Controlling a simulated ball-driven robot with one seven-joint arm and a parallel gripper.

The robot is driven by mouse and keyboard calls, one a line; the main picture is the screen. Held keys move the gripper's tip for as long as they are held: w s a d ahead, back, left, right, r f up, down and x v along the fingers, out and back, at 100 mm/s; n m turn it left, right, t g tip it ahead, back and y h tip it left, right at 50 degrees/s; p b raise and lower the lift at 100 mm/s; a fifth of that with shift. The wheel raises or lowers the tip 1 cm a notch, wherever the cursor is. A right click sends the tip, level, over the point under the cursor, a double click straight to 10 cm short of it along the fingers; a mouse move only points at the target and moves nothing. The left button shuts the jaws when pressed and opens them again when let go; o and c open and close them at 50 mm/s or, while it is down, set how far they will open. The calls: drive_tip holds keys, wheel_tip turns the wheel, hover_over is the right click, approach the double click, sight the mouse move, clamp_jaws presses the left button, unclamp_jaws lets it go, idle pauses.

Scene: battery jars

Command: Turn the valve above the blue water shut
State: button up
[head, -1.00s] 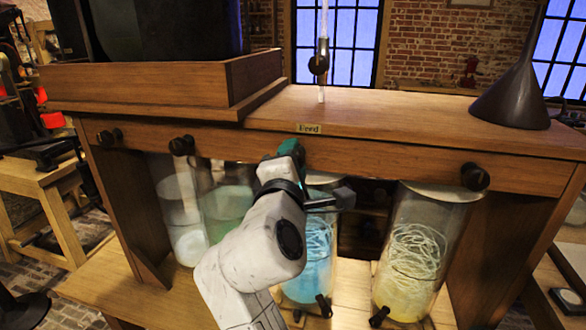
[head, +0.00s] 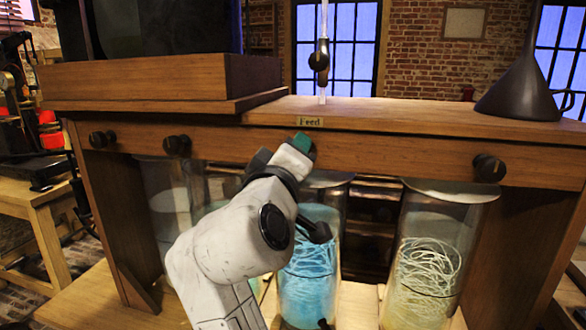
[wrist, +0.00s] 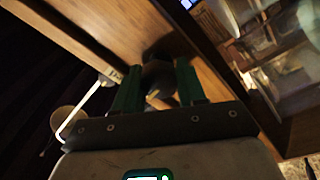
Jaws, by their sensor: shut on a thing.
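The jar of blue water (head: 310,268) stands under the wooden beam, partly behind my arm in the head view. Pale strands lie in it. My gripper (head: 304,144) is at the beam's front face above this jar. In the wrist view, my gripper's green fingers (wrist: 158,88) stand on either side of a dark round valve knob (wrist: 158,74) and are shut on it. The head view hides this knob behind my gripper, so its turn angle cannot be read.
Similar dark knobs sit along the beam: two at left (head: 177,146) and one at right (head: 489,168). A jar of yellowish liquid (head: 423,280) stands at right. A dark funnel (head: 524,80) and a glass tube with a stopcock (head: 319,60) are above. My arm hides other jars.

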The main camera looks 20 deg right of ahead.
drive_tip(key=shift+f+m+b, duration=0.2)
drive_tip(key=shift+m+b, duration=0.5)
drive_tip(key=shift+m, duration=0.5)
drive_tip(key=o, duration=1)
drive_tip(key=shift+r, duration=0.15)
drive_tip(key=shift+o, duration=0.2)
drive_tip(key=b+v, duration=0.1)
drive_tip(key=v, duration=0.9)
drive_tip(key=shift+s+a, duration=0.2)
drive_tip(key=shift+a, duration=0.1)
